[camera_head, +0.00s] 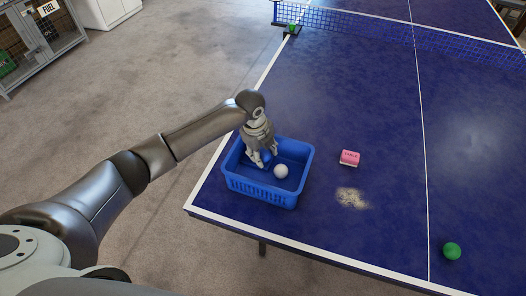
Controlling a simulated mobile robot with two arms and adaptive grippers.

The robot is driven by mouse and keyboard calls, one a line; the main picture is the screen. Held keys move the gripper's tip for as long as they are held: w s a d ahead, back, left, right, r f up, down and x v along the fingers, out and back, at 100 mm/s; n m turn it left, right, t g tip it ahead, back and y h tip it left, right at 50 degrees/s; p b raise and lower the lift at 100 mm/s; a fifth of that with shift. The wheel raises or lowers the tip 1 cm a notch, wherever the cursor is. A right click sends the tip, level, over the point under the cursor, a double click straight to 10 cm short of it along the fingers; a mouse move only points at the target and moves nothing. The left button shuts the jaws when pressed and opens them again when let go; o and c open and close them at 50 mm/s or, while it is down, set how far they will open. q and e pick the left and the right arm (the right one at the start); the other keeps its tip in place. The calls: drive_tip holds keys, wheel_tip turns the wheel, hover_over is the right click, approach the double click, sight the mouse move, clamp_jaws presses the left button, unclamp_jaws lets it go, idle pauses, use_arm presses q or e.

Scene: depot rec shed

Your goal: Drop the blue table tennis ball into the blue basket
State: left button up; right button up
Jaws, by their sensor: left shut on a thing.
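The blue basket (262,189) stands on the blue table tennis table near its front left corner. My left gripper (262,160) reaches down into the left part of the basket. It is shut on the blue ball (266,156), which shows only partly between the fingers. Whether the ball touches the basket floor I cannot tell. A white ball (281,171) lies inside the basket, just right of the gripper. My right gripper is not in view.
A net (365,24) crosses the far part. A metal cage (36,35) with a FUEL sign stands at the far left.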

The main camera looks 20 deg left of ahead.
use_arm(q)
drive_tip(key=o, duration=0.9)
drive_tip(key=r, duration=0.4)
drive_tip(key=s+r, duration=0.1)
drive_tip(key=r, duration=0.3)
drive_tip(key=s+a+r, duration=0.1)
drive_tip(key=r, duration=0.2)
drive_tip(key=shift+r, duration=0.4)
